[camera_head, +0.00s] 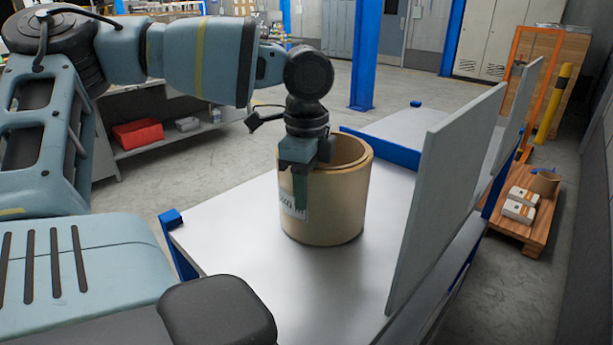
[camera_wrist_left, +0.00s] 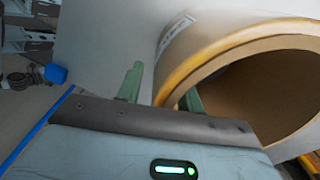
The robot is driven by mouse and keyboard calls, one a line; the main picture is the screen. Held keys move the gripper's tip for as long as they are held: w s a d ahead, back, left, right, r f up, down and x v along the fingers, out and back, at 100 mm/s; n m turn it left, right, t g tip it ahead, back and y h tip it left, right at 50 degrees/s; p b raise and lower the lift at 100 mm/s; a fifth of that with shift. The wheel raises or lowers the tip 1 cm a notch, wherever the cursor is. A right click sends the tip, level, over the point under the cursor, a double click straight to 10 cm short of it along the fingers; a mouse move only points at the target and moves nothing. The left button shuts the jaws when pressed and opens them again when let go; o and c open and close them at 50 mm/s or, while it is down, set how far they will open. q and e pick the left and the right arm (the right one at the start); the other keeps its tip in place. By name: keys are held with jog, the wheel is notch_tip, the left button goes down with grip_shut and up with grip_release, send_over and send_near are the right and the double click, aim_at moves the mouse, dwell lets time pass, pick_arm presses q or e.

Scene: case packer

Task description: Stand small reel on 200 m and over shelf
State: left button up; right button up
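A tan, hollow cylindrical reel (camera_head: 340,205) stands upright on a pale grey shelf (camera_head: 225,240), open end up. A white printed label shows on its side, partly covered by my gripper; its text is too small to read surely. In the left wrist view the reel's rim (camera_wrist_left: 210,65) curves across the right half. My left gripper (camera_head: 301,200) is at the reel's near-left wall, pointing down. Its green fingers (camera_wrist_left: 163,90) are apart, one outside the wall and one inside the opening. A gap shows between the outer finger and the wall. My right gripper is not in view.
A grey upright panel (camera_head: 440,185) stands right of the reel, with another behind. Blue posts and rails edge the shelf. The shelf front is clear. A wooden pallet (camera_head: 510,232) with white boxes (camera_head: 519,206) and a brown container (camera_head: 545,184) lies beyond, at right.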

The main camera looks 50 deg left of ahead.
pick_arm(q)
notch_tip(320, 180, up, 12)
jog(key=shift+r, duration=0.15)
dwell(0.5)
